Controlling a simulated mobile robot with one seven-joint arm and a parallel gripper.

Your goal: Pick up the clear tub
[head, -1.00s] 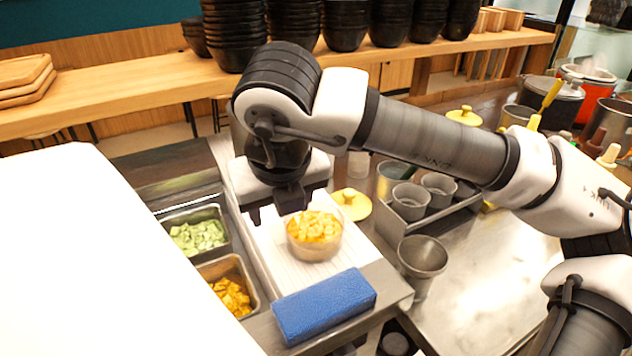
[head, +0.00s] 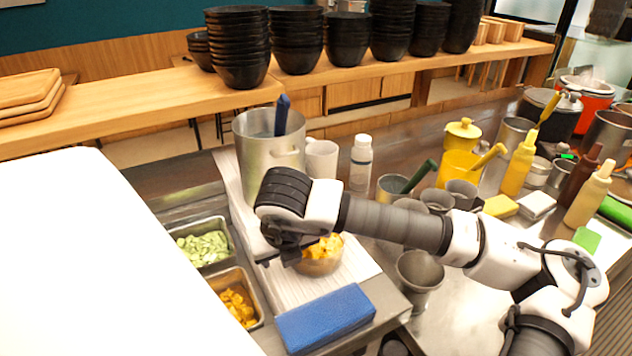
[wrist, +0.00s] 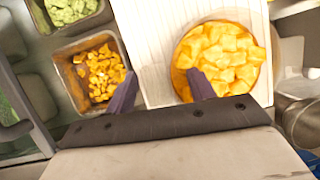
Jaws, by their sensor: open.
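The clear tub (head: 320,264) is round and filled with yellow-orange cubes. It stands upright on a white ribbed board (head: 290,290), partly hidden by my arm in the head view. In the wrist view the tub (wrist: 178,62) is at the upper right. My gripper (wrist: 163,86) is open and empty, its two dark fingers spread apart. The right finger overlaps the lower left part of the tub in the wrist view; the left finger is over the gap between board and topping pan. Whether a finger touches the tub I cannot tell. In the head view my gripper (head: 278,257) is low at the tub's left.
A blue block (head: 325,318) lies in front of the tub. Pans of green (head: 202,246) and orange (head: 238,306) pieces are at the left. A tall metal pot (head: 262,150) stands behind, and a metal cup (head: 420,275) stands at the right. Bottles crowd the back right.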

